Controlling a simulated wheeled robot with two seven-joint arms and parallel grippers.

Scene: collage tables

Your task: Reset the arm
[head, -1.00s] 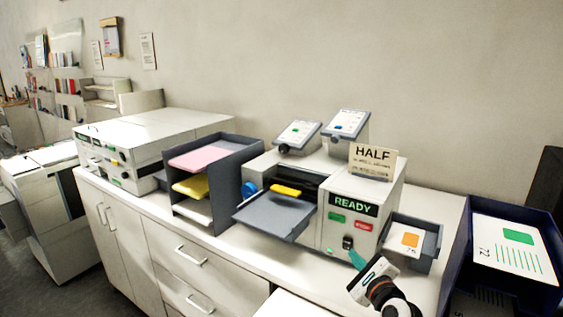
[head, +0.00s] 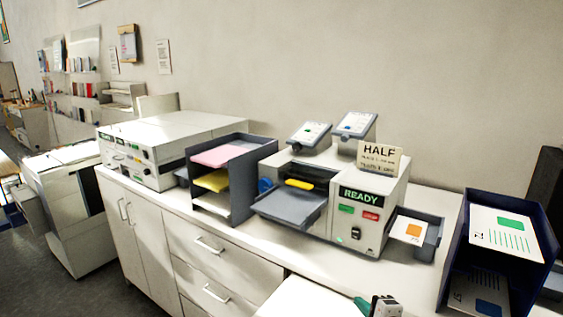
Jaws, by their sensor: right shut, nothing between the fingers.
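My right gripper (head: 366,304) shows at the bottom edge of the head view, right of centre. Its green fingertips are shut and hold nothing. It is in front of and below the machine with the READY display (head: 362,199), apart from it. That machine has a green button, a red button and a dark switch (head: 356,233) on its front. A HALF sign (head: 379,157) stands on its top. My left gripper is not in view.
A grey feed tray (head: 290,208) juts from the machine. A paper sorter (head: 232,182) stands to its left, and a small grey tray (head: 432,241) to its right. A blue rack (head: 545,243) stands at the far right. A white surface (head: 305,299) lies in front, below the counter.

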